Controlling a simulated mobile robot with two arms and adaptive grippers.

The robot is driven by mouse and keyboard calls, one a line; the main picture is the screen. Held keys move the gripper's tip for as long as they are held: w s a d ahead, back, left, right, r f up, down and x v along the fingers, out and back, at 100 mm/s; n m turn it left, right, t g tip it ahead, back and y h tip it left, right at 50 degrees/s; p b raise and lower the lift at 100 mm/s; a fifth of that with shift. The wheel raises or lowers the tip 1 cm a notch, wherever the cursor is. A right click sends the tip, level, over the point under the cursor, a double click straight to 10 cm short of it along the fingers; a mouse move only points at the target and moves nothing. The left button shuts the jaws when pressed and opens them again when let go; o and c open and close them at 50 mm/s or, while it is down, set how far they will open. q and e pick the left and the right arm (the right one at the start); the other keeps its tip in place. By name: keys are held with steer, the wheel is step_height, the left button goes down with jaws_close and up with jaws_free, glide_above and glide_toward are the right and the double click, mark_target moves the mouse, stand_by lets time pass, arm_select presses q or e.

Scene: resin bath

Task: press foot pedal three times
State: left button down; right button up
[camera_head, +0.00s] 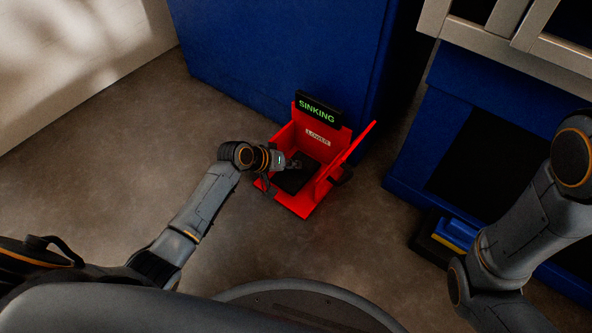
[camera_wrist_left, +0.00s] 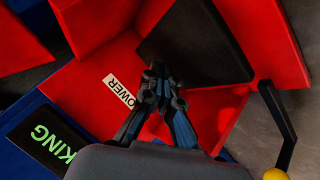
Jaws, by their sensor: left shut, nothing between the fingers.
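The foot pedal is a black plate (camera_head: 296,183) inside a red open-topped housing (camera_head: 303,208) on the floor. The housing's back wall carries a label reading "LOWER", and a black display (camera_head: 318,112) above it reads "SINKING" in green. My left gripper (camera_head: 295,164) is shut and empty, reaching into the housing over the pedal. In the left wrist view, the shut fingertips (camera_wrist_left: 157,72) overlap the near edge of the black pedal plate (camera_wrist_left: 200,42). I cannot tell whether they touch it. My right arm shows at the right, but its gripper is out of view.
A large blue cabinet (camera_head: 280,50) stands right behind the pedal housing. A blue unit with a black panel (camera_head: 480,160) is at the right. A blue and black object (camera_head: 452,235) sits low beside it. The brown floor left of the housing is clear.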

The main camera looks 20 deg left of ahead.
mark_target(295, 172)
arm_select(q)
steer(key=shift+f, duration=0.2)
steer(key=shift+s+f+b, duration=0.1)
steer(key=shift+f+b, duration=0.45)
steer(key=shift+f, duration=0.85)
stand_by(1.3)
steer(key=shift+r+p, duration=1.75)
steer(key=shift+p, duration=0.35)
